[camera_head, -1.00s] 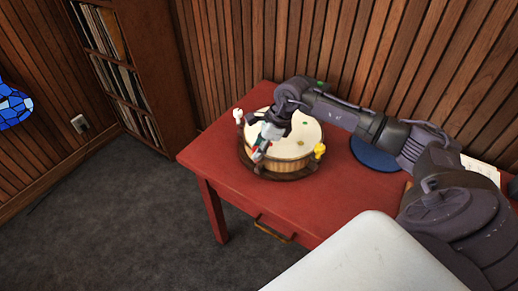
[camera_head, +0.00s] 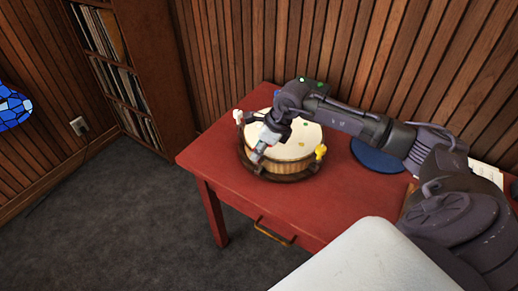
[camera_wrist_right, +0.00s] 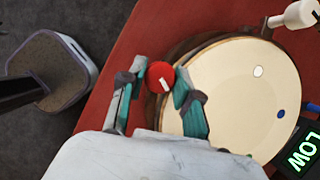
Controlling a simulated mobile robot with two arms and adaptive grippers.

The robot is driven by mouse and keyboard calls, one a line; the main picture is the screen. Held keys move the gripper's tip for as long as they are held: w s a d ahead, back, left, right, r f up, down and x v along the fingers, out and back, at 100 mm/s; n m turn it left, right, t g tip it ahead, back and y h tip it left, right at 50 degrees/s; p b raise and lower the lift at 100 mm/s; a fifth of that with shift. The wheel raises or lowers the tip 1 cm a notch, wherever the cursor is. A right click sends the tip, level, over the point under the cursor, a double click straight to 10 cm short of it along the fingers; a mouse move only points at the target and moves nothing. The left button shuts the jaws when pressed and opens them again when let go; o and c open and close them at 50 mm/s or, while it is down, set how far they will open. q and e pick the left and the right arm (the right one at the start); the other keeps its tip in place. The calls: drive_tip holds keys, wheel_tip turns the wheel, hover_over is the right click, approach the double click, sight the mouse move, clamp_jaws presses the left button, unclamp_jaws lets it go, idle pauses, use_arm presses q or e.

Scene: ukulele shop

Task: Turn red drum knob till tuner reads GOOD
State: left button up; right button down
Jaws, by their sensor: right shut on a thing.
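The drum (camera_head: 290,165), with a cream head and wooden side, sits on a red table. My right gripper (camera_head: 259,158) reaches down at its front left edge. In the right wrist view my right gripper (camera_wrist_right: 158,92) has its teal fingers closed around the round red knob (camera_wrist_right: 160,77), which bears a white mark. The fingers largely hide the knob in the head view. The tuner (camera_wrist_right: 303,150) is at the lower right of the wrist view and reads LOW in green. My left gripper is not in view.
A white knob (camera_head: 239,116) and a yellow knob (camera_head: 320,152) are on the drum's rim. A blue round mat (camera_head: 377,154) lies to the right behind my arm. The table's (camera_head: 220,165) left end is bare. A record shelf (camera_head: 120,75) stands at the left.

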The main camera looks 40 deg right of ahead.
drive_tip(key=c, duration=0.8)
unclamp_jaws()
drive_tip(key=shift+r, duration=0.1)
drive_tip(key=v, duration=1.2)
drive_tip(key=shift+s, duration=0.1)
